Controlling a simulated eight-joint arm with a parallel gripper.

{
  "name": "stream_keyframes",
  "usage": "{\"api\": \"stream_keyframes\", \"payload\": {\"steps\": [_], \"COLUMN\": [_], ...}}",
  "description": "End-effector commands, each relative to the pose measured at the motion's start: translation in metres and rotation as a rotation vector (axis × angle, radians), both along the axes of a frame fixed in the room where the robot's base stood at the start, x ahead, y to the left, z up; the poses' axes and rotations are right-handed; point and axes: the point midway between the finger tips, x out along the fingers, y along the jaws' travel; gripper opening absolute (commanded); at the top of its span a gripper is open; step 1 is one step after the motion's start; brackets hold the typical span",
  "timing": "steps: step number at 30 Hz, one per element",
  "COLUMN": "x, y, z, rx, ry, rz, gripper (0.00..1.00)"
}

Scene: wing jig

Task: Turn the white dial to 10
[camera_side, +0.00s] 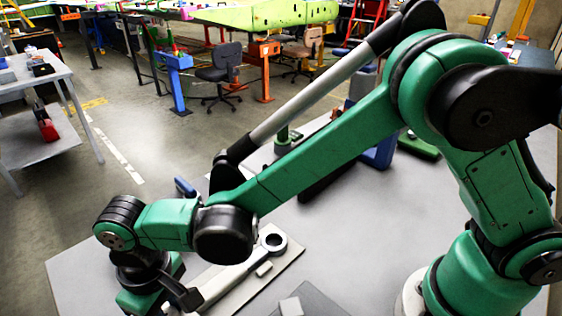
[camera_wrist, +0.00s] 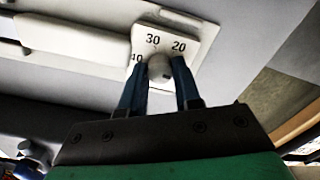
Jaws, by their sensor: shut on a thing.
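The number 10 is not visible, and I cannot tell which number the dial points to. In the side view, my gripper is at the lower left, low over the table, and its fingertips and the dial are hidden by my wrist or out of frame.
In the side view, a long white part with a ring end (camera_side: 273,241) lies on a pale board on the grey table (camera_side: 370,235), right of my wrist. A small light block (camera_side: 290,306) is near the front. A blue object (camera_side: 378,150) stands behind my arm.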

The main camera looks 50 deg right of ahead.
Motion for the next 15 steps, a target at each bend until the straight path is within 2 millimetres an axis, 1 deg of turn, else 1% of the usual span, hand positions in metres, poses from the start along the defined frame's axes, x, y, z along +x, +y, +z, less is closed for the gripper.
{"api": "stream_keyframes", "payload": {"steps": [12, 13, 14, 15], "x": [-0.0001, -0.0001, -0.0001, -0.0001], "y": [0.0000, 0.0000, 0.0000, 0.0000], "z": [0.0000, 0.0000, 0.0000, 0.0000], "rx": [0.001, 0.001, 0.001, 0.001], "ry": [0.001, 0.001, 0.001, 0.001], "rz": [-0.006, -0.006, -0.006, -0.006], "gripper": [0.00, 0.36, 0.45, 0.56]}}
